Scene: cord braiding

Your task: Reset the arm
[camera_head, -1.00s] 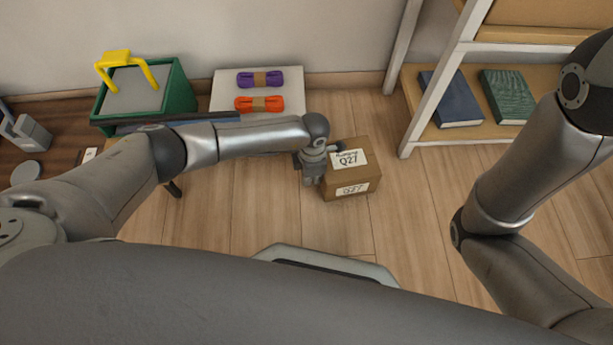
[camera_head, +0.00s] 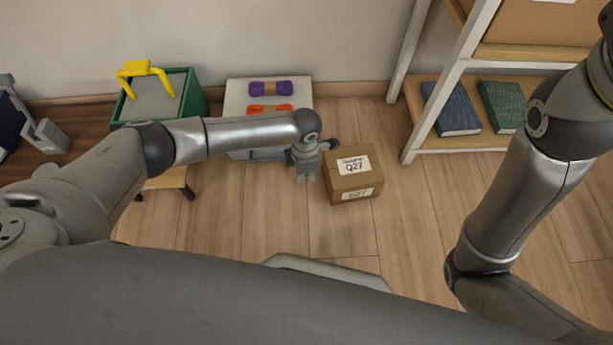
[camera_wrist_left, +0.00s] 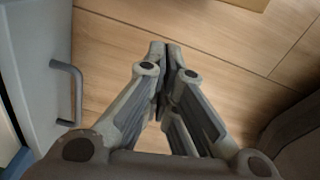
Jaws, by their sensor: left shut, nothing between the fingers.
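My left arm (camera_head: 240,135) reaches in from the left in the head view. Its gripper (camera_head: 306,178) points down over the wooden floor, just left of a cardboard box. In the left wrist view the same gripper (camera_wrist_left: 166,48) has its fingertips together with nothing between them, above bare floor. My right arm (camera_head: 500,210) shows at the right of the head view, bent. Its gripper is outside the picture.
The cardboard box (camera_head: 354,174) labelled Q27 stands on the floor. A white surface (camera_head: 236,95) holds a purple cord bundle (camera_head: 270,88) and an orange one (camera_head: 270,109). A green bin (camera_head: 198,99) stands left. A shelf (camera_head: 424,135) with books is right. In the left wrist view a grey handle (camera_wrist_left: 77,92) is near.

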